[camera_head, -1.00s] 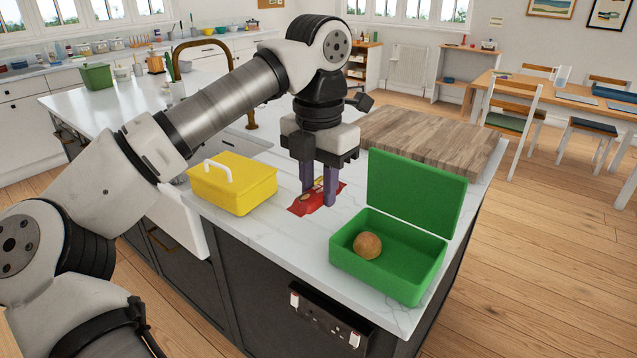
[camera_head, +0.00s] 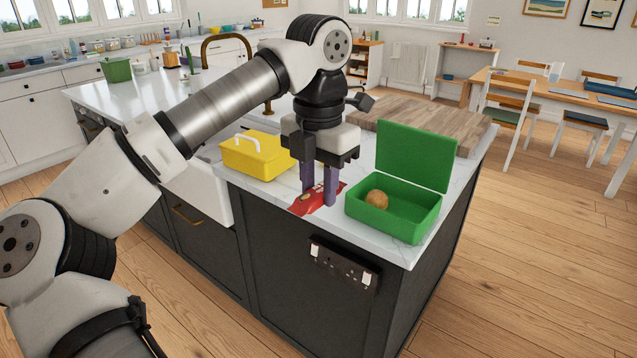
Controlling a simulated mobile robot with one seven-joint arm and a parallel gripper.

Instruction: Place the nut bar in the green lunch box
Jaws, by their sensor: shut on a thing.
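The nut bar, in a red wrapper (camera_head: 301,207), is between the purple-grey fingers of my gripper (camera_head: 318,195). My gripper points down and is shut on the bar, near the front edge of the counter. The fingers hide part of the bar, and its height over the counter is hard to tell. The green lunch box (camera_head: 378,221) stands to the right of my gripper with its lid (camera_head: 413,157) raised at the back. A round brown item (camera_head: 377,199) lies inside it at the left, and the rest of its floor looks bare.
A closed yellow box (camera_head: 255,158) with a white handle stands on the counter left of my gripper. A wooden board (camera_head: 425,122) lies behind the green box. The white counter (camera_head: 412,250) ends in front above dark panels with a socket (camera_head: 343,265).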

